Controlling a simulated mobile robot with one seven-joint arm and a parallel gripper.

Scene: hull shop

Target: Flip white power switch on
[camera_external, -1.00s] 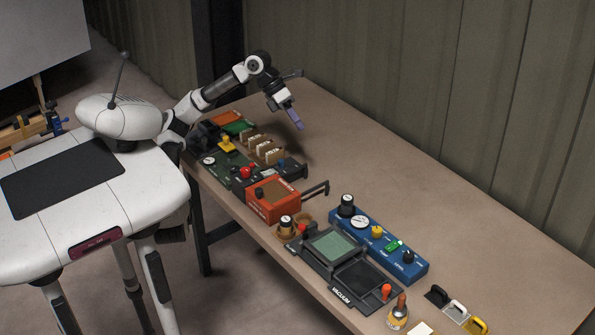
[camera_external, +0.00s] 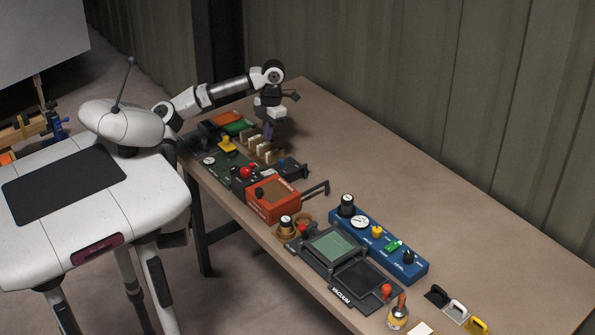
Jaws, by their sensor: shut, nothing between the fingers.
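No label marks a white power switch clearly. A white handle-like piece (camera_external: 457,311) stands between a black one (camera_external: 437,296) and a yellow one (camera_external: 475,325) at the near right, far from my gripper. The positions of any switches are too small to read.
Several devices line the bench (camera_external: 430,190): a green panel with a red knob (camera_external: 246,172), an orange box (camera_external: 272,204), a blue panel (camera_external: 398,262) and a dark vacuum unit (camera_external: 332,255). The back strip along the corrugated wall is clear.

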